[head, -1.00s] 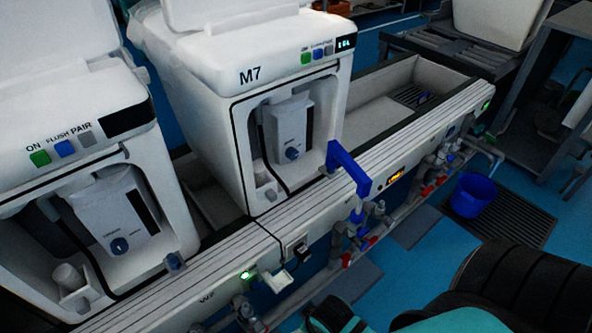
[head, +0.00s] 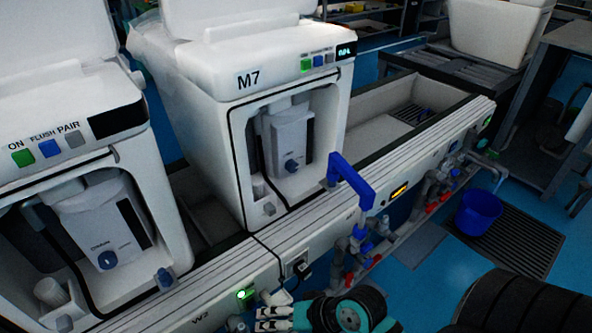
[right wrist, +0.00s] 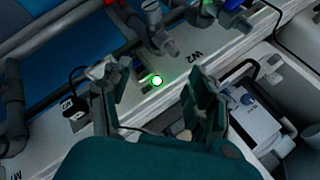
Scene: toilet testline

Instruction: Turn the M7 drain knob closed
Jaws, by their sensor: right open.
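The M7 unit (head: 255,82) stands in the middle of the head view, a white housing with an open front bay. A blue round knob (head: 291,166) sits on the grey box in its bay, and a small grey knob (head: 269,208) sits at the bay's lower left. I cannot tell which is the drain knob. My right gripper (head: 268,318) is low in the head view, below the rail, apart from M7. In the right wrist view, its open fingers (right wrist: 160,82) hold nothing. My left gripper is not visible.
A long white rail (head: 300,232) runs below the units, with pipes and valves (head: 365,245) along its front. A green-lit button (head: 241,294) is close to my right gripper. Another unit (head: 75,150) stands at left. A blue bucket (head: 478,212) is on the floor at right.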

